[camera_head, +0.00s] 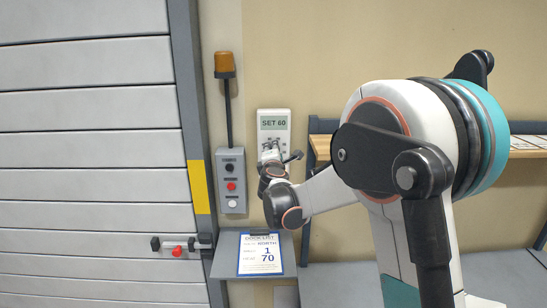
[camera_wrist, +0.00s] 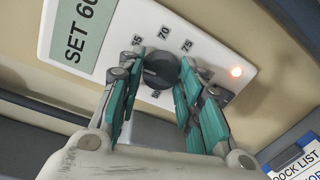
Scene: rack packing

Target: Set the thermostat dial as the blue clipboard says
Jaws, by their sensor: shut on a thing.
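The white thermostat (camera_head: 273,114) is on the wall and its display reads SET 60. In the wrist view the display (camera_wrist: 80,28) also reads SET 60. The black round dial (camera_wrist: 160,70) has marks around it; 65, 70 and 75 can be read. My gripper (camera_wrist: 162,62) has its teal fingers shut on the dial, one on each side. It also shows at the thermostat in the head view (camera_head: 271,152), where the dial is hidden. The blue clipboard (camera_head: 242,262) below holds a sheet headed DOCK LIST, with 1 and 70 in large print; smaller words are hard to read.
A shutter door (camera_head: 90,120) with a red-knobbed latch (camera_head: 178,251) stands further left. A wooden shelf (camera_head: 322,148) is behind my arm.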

